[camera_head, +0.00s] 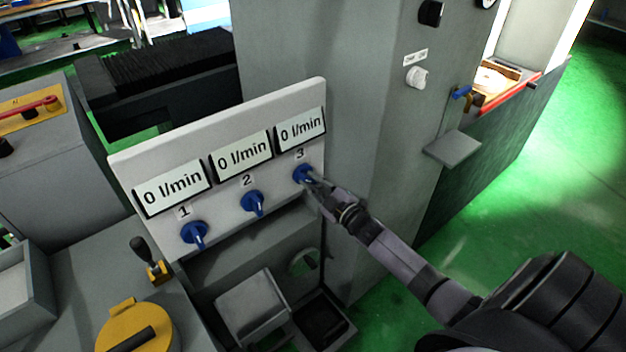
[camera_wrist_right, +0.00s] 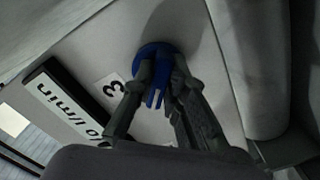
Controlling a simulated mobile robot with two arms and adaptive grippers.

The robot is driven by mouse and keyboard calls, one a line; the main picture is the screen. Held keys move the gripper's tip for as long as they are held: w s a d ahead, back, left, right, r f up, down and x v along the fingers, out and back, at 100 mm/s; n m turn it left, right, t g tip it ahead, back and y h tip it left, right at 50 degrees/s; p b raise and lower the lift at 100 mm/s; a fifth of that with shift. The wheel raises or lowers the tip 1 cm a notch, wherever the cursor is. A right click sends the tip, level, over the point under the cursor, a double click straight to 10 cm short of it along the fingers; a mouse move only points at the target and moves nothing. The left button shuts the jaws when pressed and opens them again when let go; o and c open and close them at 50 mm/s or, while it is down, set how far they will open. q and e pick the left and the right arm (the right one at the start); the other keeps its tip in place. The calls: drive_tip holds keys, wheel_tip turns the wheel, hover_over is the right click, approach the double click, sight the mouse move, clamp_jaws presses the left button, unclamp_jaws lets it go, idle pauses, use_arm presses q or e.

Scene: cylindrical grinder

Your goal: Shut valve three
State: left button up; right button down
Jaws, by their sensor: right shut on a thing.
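A light grey panel (camera_head: 140,165) carries three blue valve knobs numbered 1, 2 and 3. Valve three (camera_head: 301,173) is at the panel's right end, under a display reading 0 l/min. My right gripper (camera_head: 313,184) is shut on its handle and hides part of it. In the right wrist view the fingers (camera_wrist_right: 165,92) of my right gripper sit on both sides of the blue knob (camera_wrist_right: 150,58), beside the number 3. Valve two (camera_head: 252,203) and valve one (camera_head: 194,235) have their handles pointing down, with displays reading 0 l/min. My left gripper is not in view.
A grey column (camera_head: 370,130) rises just right of the panel, with a white switch (camera_head: 416,77). A grey shelf (camera_head: 452,147) juts out farther right. A yellow round part (camera_head: 135,328) and a black lever (camera_head: 143,251) stand at lower left.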

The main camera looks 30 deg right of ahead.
drive_tip(key=m, duration=0.4)
drive_tip(key=shift+a+f+m+p, duration=0.1)
drive_tip(key=shift+m+p, duration=0.2)
drive_tip(key=shift+p, duration=0.05)
drive_tip(key=m, duration=0.4)
drive_tip(key=shift+a+f+m, duration=0.1)
drive_tip(key=shift+m, duration=0.6)
drive_tip(key=c, duration=1.6)
unclamp_jaws()
drive_tip(key=s, duration=1.2)
drive_tip(key=shift+d, duration=0.45)
